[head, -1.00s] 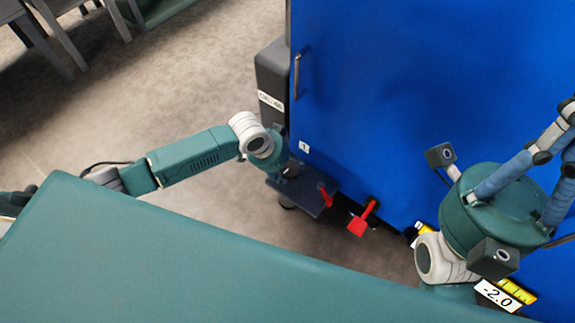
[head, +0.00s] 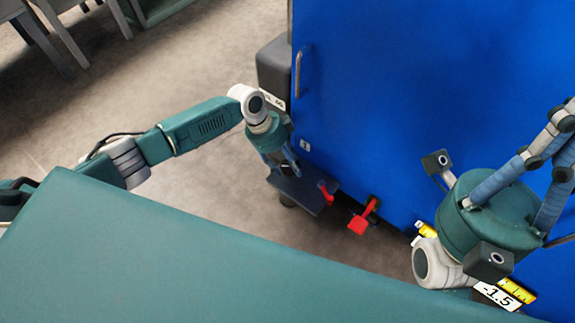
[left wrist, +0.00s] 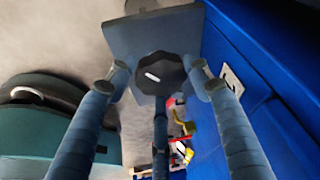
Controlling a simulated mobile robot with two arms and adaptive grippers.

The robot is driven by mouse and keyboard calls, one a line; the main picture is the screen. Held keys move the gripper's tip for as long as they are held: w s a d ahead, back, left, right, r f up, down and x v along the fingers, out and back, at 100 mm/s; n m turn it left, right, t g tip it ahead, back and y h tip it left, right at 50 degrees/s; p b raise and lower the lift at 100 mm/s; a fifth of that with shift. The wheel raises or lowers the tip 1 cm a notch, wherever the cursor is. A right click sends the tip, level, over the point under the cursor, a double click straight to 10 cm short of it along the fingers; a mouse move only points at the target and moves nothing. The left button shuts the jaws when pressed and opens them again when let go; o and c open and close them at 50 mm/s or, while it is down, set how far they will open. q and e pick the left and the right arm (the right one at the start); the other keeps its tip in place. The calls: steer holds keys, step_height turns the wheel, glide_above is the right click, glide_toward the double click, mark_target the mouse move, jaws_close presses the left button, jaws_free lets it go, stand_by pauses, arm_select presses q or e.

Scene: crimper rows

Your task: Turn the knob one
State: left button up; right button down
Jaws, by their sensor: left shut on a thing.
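Knob one (left wrist: 158,74) is a dark, faceted knob with a white mark on its face. It sits in front of a grey plate (left wrist: 125,38) in the left wrist view. My left gripper (left wrist: 163,84) is shut on it, with fingers on both sides and a third below. In the head view my left gripper (head: 286,166) is beside the blue cabinet (head: 400,90), near the small label "1" (head: 306,144); the knob is hidden there. My right gripper (head: 556,150) points up at the right; its fingertips are partly cut off, so its opening is unclear.
A yellow scale (head: 514,290) with a readout of -1.5 (head: 496,297) shows at lower right. A green surface (head: 170,260) fills the front. Open floor (head: 170,60) lies left.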

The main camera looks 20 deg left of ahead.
arm_select(q)
steer(key=shift+w+d+r+m+b, duration=0.15)
steer(key=shift+w+r+m+b, duration=0.2)
steer(key=shift+m, duration=0.45)
steer(key=shift+f, duration=0.1)
steer(key=o, duration=1.1)
steer(key=shift+c, duration=0.2)
steer(key=shift+o, duration=0.2)
steer(key=shift+g, duration=0.3)
steer(key=shift+s+f, duration=0.1)
steer(key=v, duration=1.2)
